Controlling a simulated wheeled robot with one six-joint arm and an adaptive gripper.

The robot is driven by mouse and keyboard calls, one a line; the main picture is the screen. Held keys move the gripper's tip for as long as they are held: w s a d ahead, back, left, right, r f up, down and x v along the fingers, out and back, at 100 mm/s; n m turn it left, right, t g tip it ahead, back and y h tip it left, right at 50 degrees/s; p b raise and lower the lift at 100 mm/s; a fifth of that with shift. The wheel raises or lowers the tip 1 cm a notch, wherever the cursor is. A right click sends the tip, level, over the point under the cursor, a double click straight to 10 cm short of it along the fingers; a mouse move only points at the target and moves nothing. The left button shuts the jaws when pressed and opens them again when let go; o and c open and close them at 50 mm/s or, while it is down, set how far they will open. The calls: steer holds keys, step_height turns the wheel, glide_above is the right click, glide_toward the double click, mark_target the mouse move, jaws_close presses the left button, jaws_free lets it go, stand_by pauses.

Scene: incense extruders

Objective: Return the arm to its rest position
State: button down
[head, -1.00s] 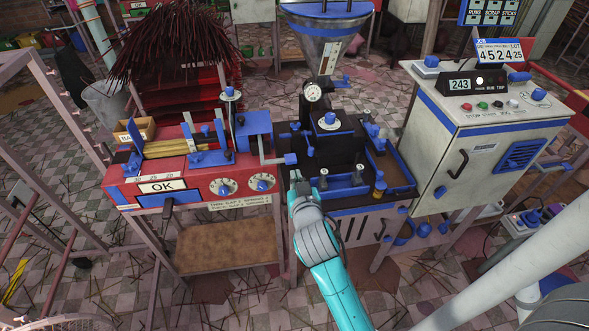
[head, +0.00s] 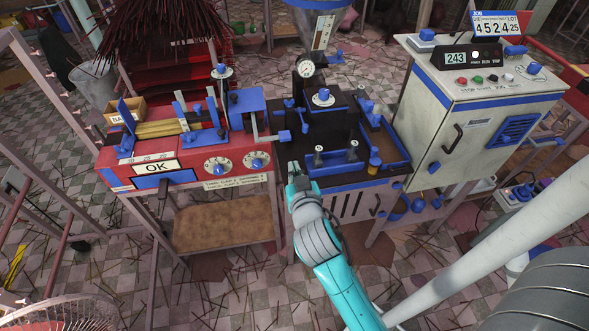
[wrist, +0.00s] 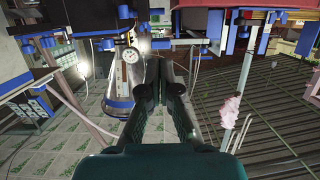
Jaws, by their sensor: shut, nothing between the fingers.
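My gripper (head: 294,170) is at the end of my teal and grey arm, in front of the dark extruder machine (head: 335,125) in the head view. In the wrist view my gripper (wrist: 158,72) points ahead with its dark fingers together and nothing between them. The fingertips look close to the machine's front left edge. I cannot tell from the head view whether they touch it.
A white control cabinet (head: 465,120) with a 243 display stands on the right. The tiled floor in front is littered with thin sticks. A wire fan guard (head: 62,314) is at the lower left.

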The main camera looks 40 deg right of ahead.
stand_by(0.3)
steer(key=s+a+f+n+t+y, duration=0.1)
steer(key=s+a+f+n+y, duration=0.25)
steer(key=s+a, duration=0.3)
steer(key=s+a+f+n+t+y, duration=0.1)
steer(key=s+a+f+n+y, duration=0.1)
steer(key=s+a+f, duration=0.45)
steer(key=s+a+r+y, duration=0.1)
steer(key=s+a+r, duration=0.1)
steer(key=s, duration=0.7)
steer(key=s+a+r+n+y, duration=0.1)
steer(key=s+r+y, duration=0.1)
steer(key=s, duration=0.7)
steer(key=shift+s+a+r, duration=0.15)
steer(key=shift+a+r, duration=0.2)
steer(key=shift+r, duration=0.4)
